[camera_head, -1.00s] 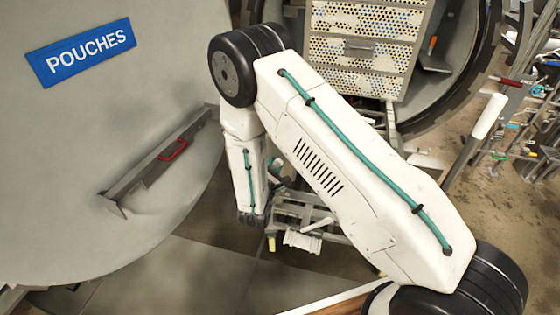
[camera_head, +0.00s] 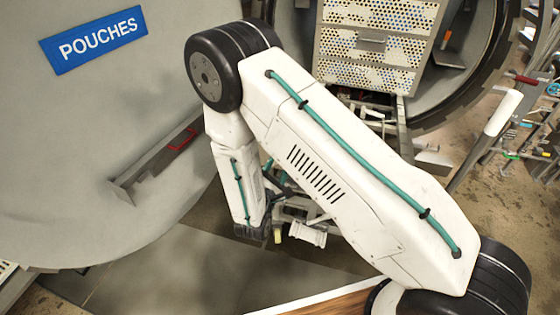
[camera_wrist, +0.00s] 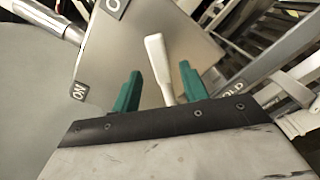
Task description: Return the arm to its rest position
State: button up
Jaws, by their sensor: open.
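My arm fills the middle of the head view, bent at a black elbow joint, its forearm hanging down beside the large grey door (camera_head: 90,180). My gripper's fingers cannot be made out in the head view. In the wrist view my gripper (camera_wrist: 160,88) shows two green fingers standing apart. A pale lever handle (camera_wrist: 156,60) shows in the gap between the fingers, in front of a grey plate (camera_wrist: 100,50) with an "ON" label. I cannot tell whether the handle lies between the fingers or beyond them; the fingers are not closed on it.
The door carries a blue POUCHES sign (camera_head: 94,40) and a red-handled latch (camera_head: 183,139). A perforated basket stack (camera_head: 370,45) stands in the round chamber opening (camera_head: 465,60) behind my arm. A cluttered tool rack (camera_head: 535,110) stands at the right. Metal rails (camera_wrist: 285,75) crowd the wrist view's right.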

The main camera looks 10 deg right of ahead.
jog(key=shift+s+a, duration=0.2)
jog(key=shift+s, duration=0.2)
jog(key=s+d+r+m+g+h, duration=0.5)
jog(key=s+d+r+m+g, duration=0.5)
jog(key=s+d+r+g, duration=0.5)
jog(key=s+a+r+m+t+y, duration=0.1)
jog(key=s+a+r+m+y, duration=0.1)
jog(key=s+r+m+y, duration=0.9)
jog(key=s+r+y, duration=0.3)
jog(key=s+r, duration=0.2)
jog(key=r, duration=0.2)
jog(key=shift+s+a+r+m, duration=0.15)
jog(key=shift+s+a+m, duration=0.15)
jog(key=shift+a, duration=0.1)
